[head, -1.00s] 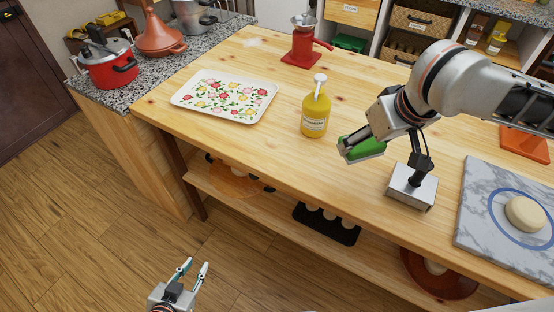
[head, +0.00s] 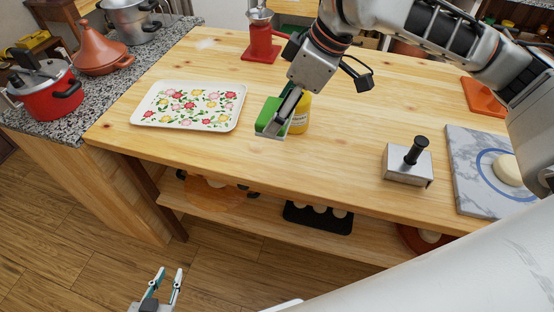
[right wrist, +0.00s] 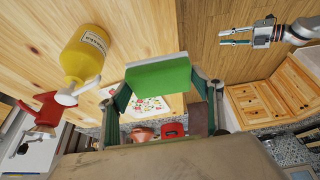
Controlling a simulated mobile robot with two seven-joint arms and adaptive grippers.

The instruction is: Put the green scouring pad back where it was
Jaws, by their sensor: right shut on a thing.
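The green scouring pad (head: 268,112) is held in my right gripper (head: 284,118) above the wooden table, just in front and left of the yellow bottle (head: 302,115), which is partly hidden. In the right wrist view the pad (right wrist: 160,78) spans between the two fingers, with a pale strip along one edge. My left gripper (head: 168,277) is open and empty, low at the bottom left, over the floor and away from the table. Its fingers also show in the right wrist view (right wrist: 238,37).
A floral tray (head: 142,116) lies left of the pad. A metal block with a black handle (head: 408,166) and a marble board (head: 465,180) are on the right. A red grinder (head: 262,45) stands behind. The table's front middle is clear.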

